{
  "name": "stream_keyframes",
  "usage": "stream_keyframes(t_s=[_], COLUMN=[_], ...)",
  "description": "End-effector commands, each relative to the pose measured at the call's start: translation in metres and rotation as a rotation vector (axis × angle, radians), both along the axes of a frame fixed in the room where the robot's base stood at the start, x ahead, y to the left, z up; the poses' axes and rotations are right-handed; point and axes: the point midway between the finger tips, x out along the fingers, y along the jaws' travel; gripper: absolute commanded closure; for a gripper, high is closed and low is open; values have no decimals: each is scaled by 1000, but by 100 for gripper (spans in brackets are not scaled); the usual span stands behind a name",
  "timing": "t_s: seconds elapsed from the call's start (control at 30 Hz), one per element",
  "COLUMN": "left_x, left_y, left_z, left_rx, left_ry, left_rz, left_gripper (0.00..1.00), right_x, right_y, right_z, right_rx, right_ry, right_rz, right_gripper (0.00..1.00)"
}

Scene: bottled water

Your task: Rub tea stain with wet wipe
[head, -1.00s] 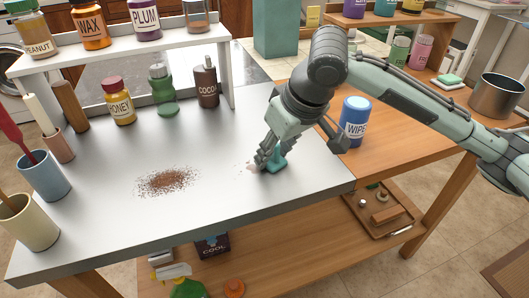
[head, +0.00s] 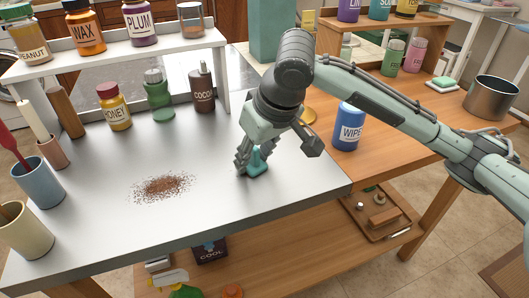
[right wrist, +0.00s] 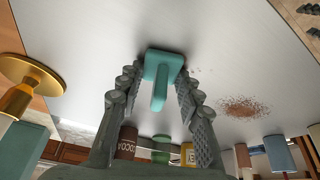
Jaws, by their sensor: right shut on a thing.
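My right gripper (head: 252,168) is shut on a small teal block with a handle (head: 259,163) and holds it at the grey tabletop. In the right wrist view the teal block (right wrist: 163,68) sits between the fingertips (right wrist: 160,85), its flat side against or very near the surface. I cannot tell whether it is a wet wipe. A brown speckled stain (head: 162,187) lies to the left of the gripper, apart from it. It also shows in the right wrist view (right wrist: 243,107). A few faint specks lie beside the block there. A blue wipes tub (head: 348,127) stands to the right. My left gripper is out of view.
A honey jar (head: 113,107), a green bottle (head: 158,97) and a cocoa bottle (head: 203,90) stand along the back. Cups (head: 38,183) line the left edge. The tabletop between stain and gripper is clear. A metal pot (head: 490,98) stands far right.

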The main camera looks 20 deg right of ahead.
Motion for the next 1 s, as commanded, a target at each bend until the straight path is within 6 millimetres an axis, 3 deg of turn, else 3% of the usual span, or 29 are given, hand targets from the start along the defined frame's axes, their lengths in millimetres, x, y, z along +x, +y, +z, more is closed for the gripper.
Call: stream_keyframes(t_s=[0.6, 1.0], left_x=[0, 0], left_y=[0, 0], left_z=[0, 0], left_rx=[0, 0], left_ry=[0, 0], left_rz=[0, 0], left_gripper=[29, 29], right_x=[1, -4], right_y=[44, 44], right_z=[1, -1], right_rx=[2, 1], right_ry=[1, 0], right_rz=[4, 0], right_gripper=[84, 84])
